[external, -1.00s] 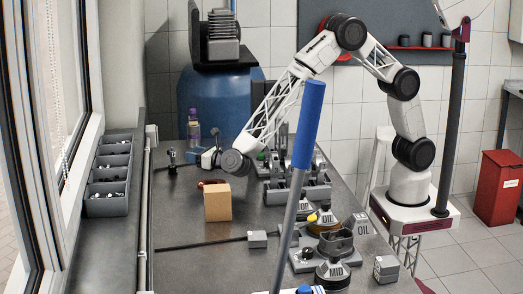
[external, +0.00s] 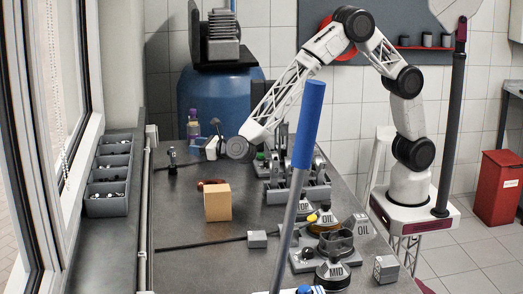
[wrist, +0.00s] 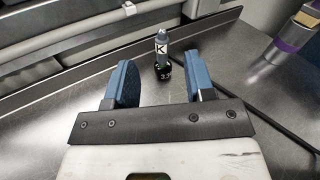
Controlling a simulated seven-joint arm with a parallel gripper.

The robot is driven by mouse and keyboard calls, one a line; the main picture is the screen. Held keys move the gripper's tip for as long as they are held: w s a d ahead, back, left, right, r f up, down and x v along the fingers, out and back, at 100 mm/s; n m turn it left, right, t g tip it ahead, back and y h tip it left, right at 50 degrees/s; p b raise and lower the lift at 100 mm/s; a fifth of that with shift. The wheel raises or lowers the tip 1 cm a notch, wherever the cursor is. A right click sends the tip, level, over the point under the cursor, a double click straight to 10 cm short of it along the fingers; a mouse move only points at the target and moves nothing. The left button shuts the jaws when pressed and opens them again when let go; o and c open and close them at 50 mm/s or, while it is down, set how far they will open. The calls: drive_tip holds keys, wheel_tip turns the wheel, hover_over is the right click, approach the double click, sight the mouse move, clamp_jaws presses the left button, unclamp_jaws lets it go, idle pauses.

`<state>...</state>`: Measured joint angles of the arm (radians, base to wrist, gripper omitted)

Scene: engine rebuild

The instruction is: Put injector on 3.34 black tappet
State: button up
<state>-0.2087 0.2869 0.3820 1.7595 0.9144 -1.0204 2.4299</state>
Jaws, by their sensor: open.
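The injector (wrist: 161,44), a slim grey piece with a light-blue top and a K mark, stands upright in the wrist view. Directly below it is the black tappet (wrist: 165,73) with white digits, only partly legible as "3.3". The injector appears to rest on the tappet, though the contact is too small to see clearly. In the external view the small dark upright stack (external: 172,160) stands at the far left of the bench. My gripper (wrist: 159,82) is open and empty, its blue fingers apart on the near side of the stack. It also shows in the external view (external: 211,148).
A purple-banded bottle (external: 193,128) stands behind my gripper. A cardboard box (external: 217,202) and a reddish-brown part (external: 210,182) lie nearer the camera. Engine parts (external: 300,185) fill the right side. A dark rod (wrist: 275,120) lies right of the stack. Bench around the stack is mostly clear.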

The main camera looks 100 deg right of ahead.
drive_tip(key=s+r+n+g+y, duration=0.2)
drive_tip(key=s+r+n+y, duration=0.4)
drive_tip(key=s+n, duration=0.45)
drive_tip(key=s+r+n+g+y, duration=0.1)
drive_tip(key=s+r+n+y, duration=0.3)
drive_tip(key=s+r+n, duration=0.55)
drive_tip(key=s+d+f+n+g, duration=0.1)
drive_tip(key=s+n, duration=0.5)
drive_tip(key=s, duration=0.8)
drive_tip(key=s+d+f+n+g, duration=0.2)
drive_tip(key=s+d+n+g, duration=0.2)
drive_tip(key=s, duration=1)
drive_tip(key=s+d+f+n+g+h, duration=0.1)
drive_tip(key=s+n+g, duration=0.3)
drive_tip(key=s+n, duration=0.6)
drive_tip(key=s+d+f, duration=0.1)
drive_tip(key=s, duration=0.4)
drive_tip(key=shift+d, duration=0.4)
